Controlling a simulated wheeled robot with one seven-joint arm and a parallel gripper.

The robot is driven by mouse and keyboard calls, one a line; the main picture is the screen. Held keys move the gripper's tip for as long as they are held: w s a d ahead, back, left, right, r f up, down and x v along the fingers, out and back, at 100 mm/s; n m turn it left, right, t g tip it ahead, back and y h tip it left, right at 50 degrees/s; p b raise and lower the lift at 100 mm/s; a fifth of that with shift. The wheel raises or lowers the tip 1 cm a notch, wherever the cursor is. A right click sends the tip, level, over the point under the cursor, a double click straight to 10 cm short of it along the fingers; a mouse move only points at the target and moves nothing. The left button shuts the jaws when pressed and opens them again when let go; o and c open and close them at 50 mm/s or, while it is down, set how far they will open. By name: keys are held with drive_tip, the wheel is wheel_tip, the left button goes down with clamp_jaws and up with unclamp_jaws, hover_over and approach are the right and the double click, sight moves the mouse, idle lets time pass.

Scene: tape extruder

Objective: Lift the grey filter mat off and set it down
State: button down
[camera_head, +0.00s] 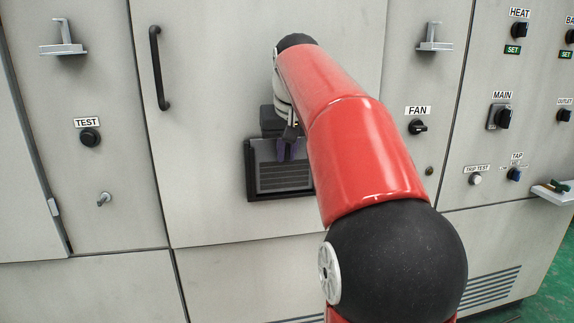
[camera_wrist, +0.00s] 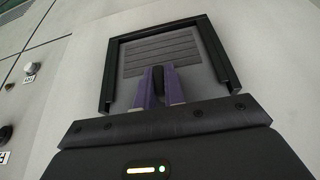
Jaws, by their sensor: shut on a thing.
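The grey filter mat (camera_head: 284,178), a panel with darker horizontal ribs, is in a black frame on the cabinet front. It also shows in the wrist view (camera_wrist: 160,50). My gripper (camera_head: 288,150) is at the upper part of the mat, its purple fingers shut on a small dark grip piece between them. In the wrist view, the fingertips (camera_wrist: 159,72) lie close over the mat's plain part beside the ribs. The mat looks seated within the frame; any gap behind it cannot be seen. My arm hides the frame's right side in the head view.
The black frame (camera_wrist: 219,52) borders the mat on three visible sides in the wrist view. A black door handle (camera_head: 158,68) is at upper left. Metal brackets (camera_head: 62,40) and (camera_head: 434,38) stick out on both sides. A small shelf (camera_head: 555,194) juts out at right.

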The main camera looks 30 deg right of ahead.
drive_tip(key=shift+r+p, duration=1.65)
drive_tip(key=shift+r, duration=0.65)
wheel_tip(320, 180, up, 10)
idle(0.9)
drive_tip(key=shift+s, duration=0.15)
idle(0.4)
